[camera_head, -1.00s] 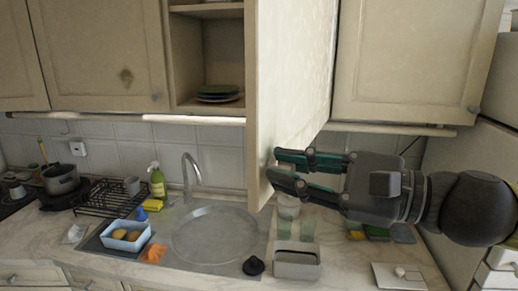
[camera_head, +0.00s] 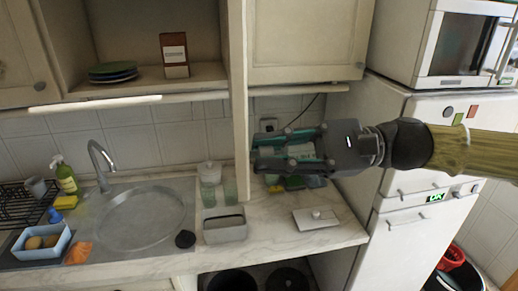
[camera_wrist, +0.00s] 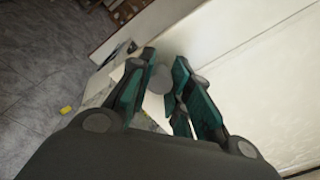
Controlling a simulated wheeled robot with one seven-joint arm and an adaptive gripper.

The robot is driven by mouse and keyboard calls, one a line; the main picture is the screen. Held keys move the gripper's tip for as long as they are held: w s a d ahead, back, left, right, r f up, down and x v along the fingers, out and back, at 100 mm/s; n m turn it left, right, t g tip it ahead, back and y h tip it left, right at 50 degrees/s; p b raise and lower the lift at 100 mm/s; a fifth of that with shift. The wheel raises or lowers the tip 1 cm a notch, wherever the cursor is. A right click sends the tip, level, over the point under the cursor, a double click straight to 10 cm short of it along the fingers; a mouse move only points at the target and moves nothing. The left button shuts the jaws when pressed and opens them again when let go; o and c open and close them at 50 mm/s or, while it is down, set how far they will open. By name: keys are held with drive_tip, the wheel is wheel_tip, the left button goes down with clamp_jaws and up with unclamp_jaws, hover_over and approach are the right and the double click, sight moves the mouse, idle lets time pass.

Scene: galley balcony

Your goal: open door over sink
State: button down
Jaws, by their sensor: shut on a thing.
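The cream cabinet door (camera_head: 240,90) over the sink (camera_head: 142,215) stands swung well out. It shows nearly edge-on in the head view, with the open shelf to its left. In the wrist view the door's pale face (camera_wrist: 265,75) fills the right side. My gripper (camera_head: 258,152) is at the door's lower right side, its green-padded fingers pointing left. The wrist view shows the fingers (camera_wrist: 166,62) shut around a small grey round knob (camera_wrist: 158,80). The knob is hidden in the head view.
The open shelf holds stacked plates (camera_head: 112,72) and a brown box (camera_head: 174,55). Glasses (camera_head: 209,185), a grey container (camera_head: 224,226) and a blue tub (camera_head: 42,246) stand on the counter. A fridge (camera_head: 425,170) and microwave (camera_head: 468,45) are at right.

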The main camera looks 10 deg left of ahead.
drive_tip(key=shift+s+f, duration=0.15)
drive_tip(key=shift+f, duration=0.25)
drive_tip(key=c, duration=1.4)
unclamp_jaws()
drive_tip(key=shift+o, duration=0.6)
drive_tip(key=shift+r, duration=0.2)
drive_tip(key=shift+w, duration=0.2)
drive_tip(key=v, duration=1.2)
